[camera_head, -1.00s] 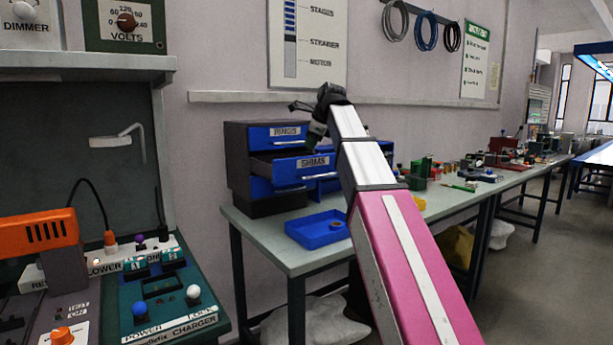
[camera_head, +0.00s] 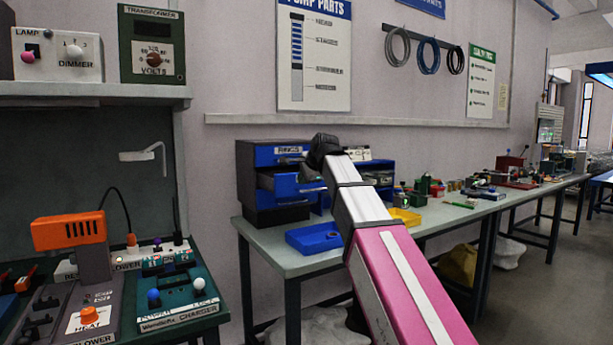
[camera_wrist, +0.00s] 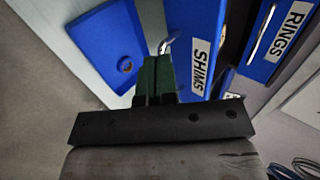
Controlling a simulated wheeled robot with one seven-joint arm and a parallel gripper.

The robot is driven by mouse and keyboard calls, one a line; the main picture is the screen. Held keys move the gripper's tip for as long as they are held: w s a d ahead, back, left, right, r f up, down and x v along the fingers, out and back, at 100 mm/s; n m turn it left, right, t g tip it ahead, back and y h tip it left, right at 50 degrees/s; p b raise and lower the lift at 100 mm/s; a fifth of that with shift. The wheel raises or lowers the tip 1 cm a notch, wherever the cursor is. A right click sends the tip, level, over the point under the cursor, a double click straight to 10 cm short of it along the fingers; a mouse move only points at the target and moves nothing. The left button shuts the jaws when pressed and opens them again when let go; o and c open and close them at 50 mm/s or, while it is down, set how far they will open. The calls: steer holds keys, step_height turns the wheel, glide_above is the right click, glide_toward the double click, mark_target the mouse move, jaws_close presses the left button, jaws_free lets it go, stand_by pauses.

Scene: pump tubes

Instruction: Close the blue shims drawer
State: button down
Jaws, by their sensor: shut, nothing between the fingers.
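The blue shims drawer (camera_head: 282,186) juts out of the dark cabinet (camera_head: 247,188), below the rings drawer (camera_head: 278,154). In the wrist view its labelled blue front (camera_wrist: 188,22) and silver handle (camera_wrist: 168,42) stand just beyond my fingers. My gripper (camera_wrist: 155,78) is shut and empty, its green fingertips close to the handle and drawer front. I cannot tell whether they touch. In the head view my wrist and arm cover the right part of the drawer front and its label, and the fingertips are hard to make out.
A blue tray (camera_head: 314,238) with a small ring in it lies on the bench (camera_head: 280,262) in front of the cabinet. A yellow bin (camera_head: 406,217) and small parts stand to the right. A teal charger (camera_head: 178,290) sits on the nearer bench at left.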

mark_target(290, 189)
steer(key=w+a+f, duration=0.1)
steer(key=w, duration=0.1)
steer(key=w+a+f, duration=0.1)
steer(key=w, duration=0.1)
steer(key=w+a+f, duration=0.1)
steer(key=w+a, duration=0.1)
steer(key=shift+f, duration=0.3)
steer(key=shift+w+a, duration=0.2)
steer(key=shift+w, duration=0.1)
steer(key=shift+w, duration=0.1)
